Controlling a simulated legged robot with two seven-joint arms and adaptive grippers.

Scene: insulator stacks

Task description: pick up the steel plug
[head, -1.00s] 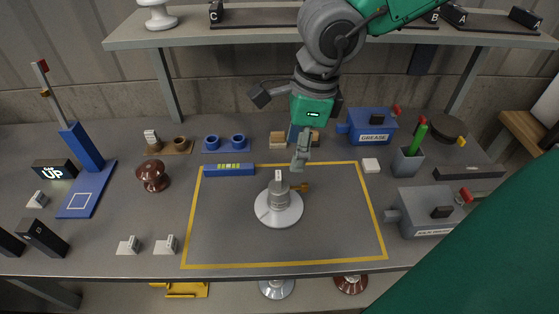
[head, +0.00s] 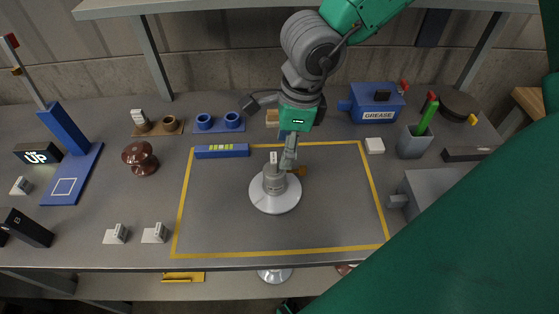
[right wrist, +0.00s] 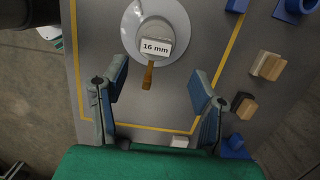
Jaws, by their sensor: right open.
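A grey metal cylinder (head: 274,180), which looks like the steel plug, stands upright on a round white disc (head: 275,200) inside the yellow outline. A small white tag sits on top; in the right wrist view the tag (right wrist: 156,47) reads "16 mm". A brown-gold pin (head: 298,171) sticks out from the cylinder's side, and shows in the right wrist view (right wrist: 148,76) pointing toward my gripper. My right gripper (head: 289,154) is open and empty just behind the cylinder; its fingers (right wrist: 158,77) are spread on either side of the pin. My left gripper is not in view.
A blue bar (head: 222,151) lies at the outline's back left edge. A brown insulator (head: 140,157), blue double holder (head: 219,123) and blue GREASE box (head: 377,103) stand around it. The mat's front half is clear. My green body part covers the lower right.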

